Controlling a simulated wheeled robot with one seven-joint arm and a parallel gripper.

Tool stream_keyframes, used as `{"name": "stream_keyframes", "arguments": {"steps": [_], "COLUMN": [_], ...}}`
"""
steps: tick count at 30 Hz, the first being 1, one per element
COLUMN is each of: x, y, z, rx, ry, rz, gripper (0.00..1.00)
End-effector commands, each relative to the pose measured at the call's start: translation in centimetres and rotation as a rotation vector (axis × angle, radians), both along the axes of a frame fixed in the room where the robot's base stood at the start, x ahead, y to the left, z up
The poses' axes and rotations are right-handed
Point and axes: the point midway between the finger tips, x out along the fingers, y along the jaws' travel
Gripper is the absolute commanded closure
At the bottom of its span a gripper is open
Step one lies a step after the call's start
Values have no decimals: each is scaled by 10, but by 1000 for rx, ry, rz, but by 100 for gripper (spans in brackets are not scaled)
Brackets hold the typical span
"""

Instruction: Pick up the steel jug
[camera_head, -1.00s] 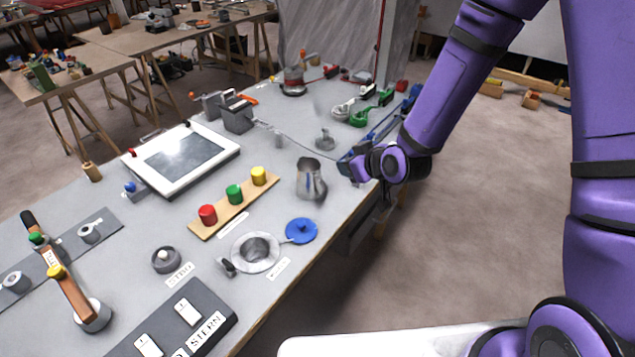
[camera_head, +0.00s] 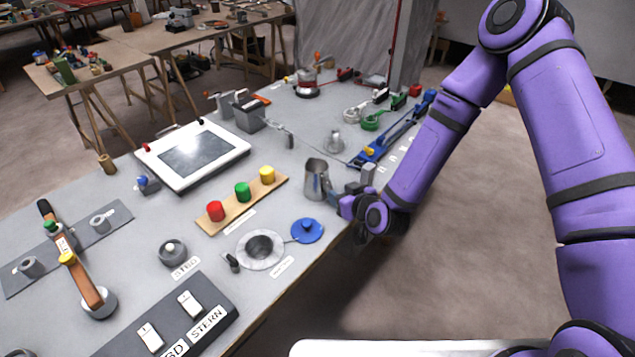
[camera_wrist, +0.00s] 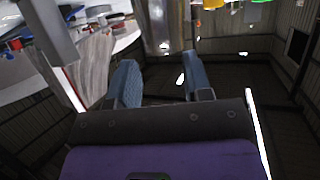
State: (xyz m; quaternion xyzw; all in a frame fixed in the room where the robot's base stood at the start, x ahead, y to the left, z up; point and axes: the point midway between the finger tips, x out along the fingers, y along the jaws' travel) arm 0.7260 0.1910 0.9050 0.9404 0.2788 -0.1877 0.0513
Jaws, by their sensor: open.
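The steel jug (camera_head: 315,182) stands upright on the grey bench near its front edge, to the right of the yellow knob. My gripper (camera_head: 346,186) is open and just to the right of the jug, low over the bench edge. In the wrist view, a shiny metal body that looks like the jug (camera_wrist: 162,27) shows at the top, ahead of the gap between my two open fingers (camera_wrist: 161,76). The gap itself is empty. I cannot tell whether a fingertip touches the jug.
A wooden strip with red, green and yellow knobs (camera_head: 242,191) lies left of the jug. A blue lid (camera_head: 307,230) and a round metal rim (camera_head: 260,250) lie in front. A small metal piece (camera_head: 334,142) and a blue tool (camera_head: 385,143) lie behind.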

Motion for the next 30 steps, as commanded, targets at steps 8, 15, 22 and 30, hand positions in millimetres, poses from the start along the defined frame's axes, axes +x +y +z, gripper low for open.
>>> {"name": "stream_keyframes", "arguments": {"steps": [8, 15, 22, 30], "x": [16, 42, 48, 48], "y": [11, 28, 32, 31], "z": [-7, -18, -21, -20], "rx": [1, 0, -1, -1], "ry": [0, 0, 1, 1], "rz": [0, -1, 0, 0], "gripper": [54, 54, 54, 89]}}
